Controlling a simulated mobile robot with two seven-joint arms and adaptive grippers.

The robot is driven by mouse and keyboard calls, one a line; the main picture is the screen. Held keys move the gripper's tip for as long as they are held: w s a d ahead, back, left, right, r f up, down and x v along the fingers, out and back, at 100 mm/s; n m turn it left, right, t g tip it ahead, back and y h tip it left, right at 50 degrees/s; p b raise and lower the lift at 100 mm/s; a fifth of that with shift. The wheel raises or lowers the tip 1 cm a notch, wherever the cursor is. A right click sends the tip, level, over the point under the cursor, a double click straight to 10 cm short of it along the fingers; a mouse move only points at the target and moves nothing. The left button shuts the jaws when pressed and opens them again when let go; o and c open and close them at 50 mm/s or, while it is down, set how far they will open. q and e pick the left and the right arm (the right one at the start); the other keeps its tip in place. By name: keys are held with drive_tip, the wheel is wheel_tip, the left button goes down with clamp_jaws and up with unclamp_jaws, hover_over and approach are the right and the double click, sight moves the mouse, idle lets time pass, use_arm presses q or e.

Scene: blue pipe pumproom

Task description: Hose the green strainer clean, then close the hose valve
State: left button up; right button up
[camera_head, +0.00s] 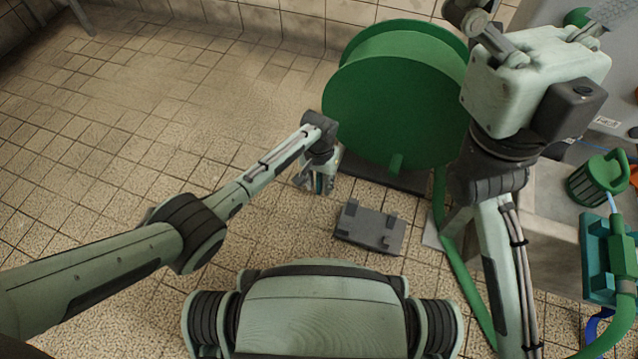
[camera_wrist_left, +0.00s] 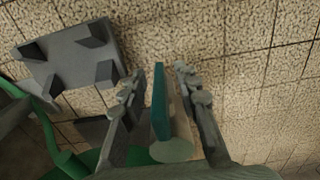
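The green strainer (camera_head: 597,178) stands at the right on a pale ledge. A thin pale-blue stream runs between it and the green nozzle (camera_head: 624,258) in a teal holder. My left gripper (camera_head: 318,184) is low beside the hose reel, pointing down. In the left wrist view, its fingers (camera_wrist_left: 160,85) are apart, on either side of a narrow teal piece (camera_wrist_left: 160,105), with gaps on both sides. This may be the hose valve's handle; I cannot tell for sure. My right gripper (camera_head: 532,25) is raised close to the head camera, its fingers spread, tips partly cut off.
The large green hose reel (camera_head: 395,110) stands behind my left gripper. A grey block with raised corners (camera_head: 370,228) lies on the floor in front of it. The green hose (camera_head: 465,275) runs along the floor at right. The tiled floor at left is clear.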

use_arm(q)
clamp_jaws()
drive_tip(key=shift+y, duration=0.3)
drive_tip(key=shift+t+y+p, duration=0.3)
drive_tip(key=shift+y+p, duration=0.05)
drive_tip(key=shift+y, duration=0.25)
drive_tip(key=shift+f+t+y+b, duration=0.1)
drive_tip(key=shift+t+y+b, duration=0.25)
drive_tip(key=shift+y, duration=0.65)
drive_tip(key=shift+a+t+y+b, duration=0.1)
drive_tip(key=shift+t+y+b, duration=0.15)
drive_tip(key=shift+y+b, duration=0.65)
drive_tip(key=shift+a+y+b, duration=0.1)
drive_tip(key=shift+y+b, duration=0.3)
drive_tip(key=shift+b, duration=0.1)
